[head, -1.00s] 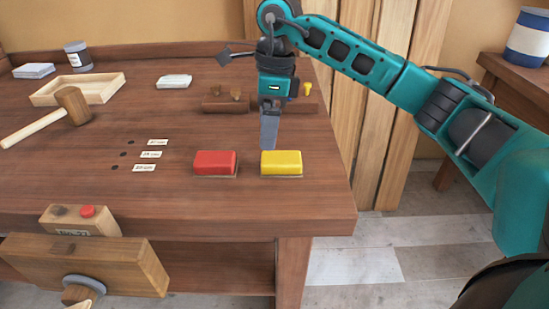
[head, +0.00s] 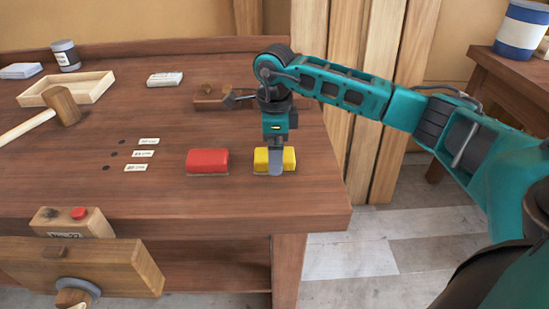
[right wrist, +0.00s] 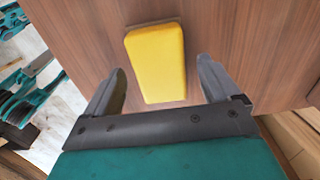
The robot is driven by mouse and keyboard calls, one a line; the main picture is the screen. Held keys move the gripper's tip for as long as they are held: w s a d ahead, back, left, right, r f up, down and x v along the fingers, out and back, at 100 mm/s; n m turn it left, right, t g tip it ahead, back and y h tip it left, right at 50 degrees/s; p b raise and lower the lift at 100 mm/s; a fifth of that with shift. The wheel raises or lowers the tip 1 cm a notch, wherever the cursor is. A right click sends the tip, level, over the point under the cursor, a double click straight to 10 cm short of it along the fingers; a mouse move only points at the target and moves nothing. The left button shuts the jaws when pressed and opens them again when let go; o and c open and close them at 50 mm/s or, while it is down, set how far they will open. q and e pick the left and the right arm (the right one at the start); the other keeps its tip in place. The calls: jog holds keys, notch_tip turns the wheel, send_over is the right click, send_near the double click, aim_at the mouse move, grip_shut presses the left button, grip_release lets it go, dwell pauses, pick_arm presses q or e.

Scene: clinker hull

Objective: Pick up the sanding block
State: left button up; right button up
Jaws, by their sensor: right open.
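A yellow block (head: 262,161) lies on the workbench near its front right corner. It also shows in the right wrist view (right wrist: 157,60), lying ahead of and between the two fingers. A red block (head: 207,161) of like shape lies to its left. My right gripper (head: 275,172) is over the yellow block in the head view and hides part of it. In the right wrist view the right gripper (right wrist: 160,90) is open, with nothing between its fingertips but the block and bench below. My left gripper is not in view.
The workbench (head: 190,205) holds a mallet (head: 60,104), a shallow wooden tray (head: 90,85), a jar (head: 66,55) and small labels (head: 142,154) beside holes. A wooden plane-like tool (head: 215,97) lies behind. A vise (head: 80,262) sticks out in front.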

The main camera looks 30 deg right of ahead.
jog(key=shift+f, duration=0.8)
jog(key=shift+c, duration=0.3)
jog(key=c, duration=1)
jog(key=shift+c, duration=0.2)
jog(key=shift+r, duration=0.1)
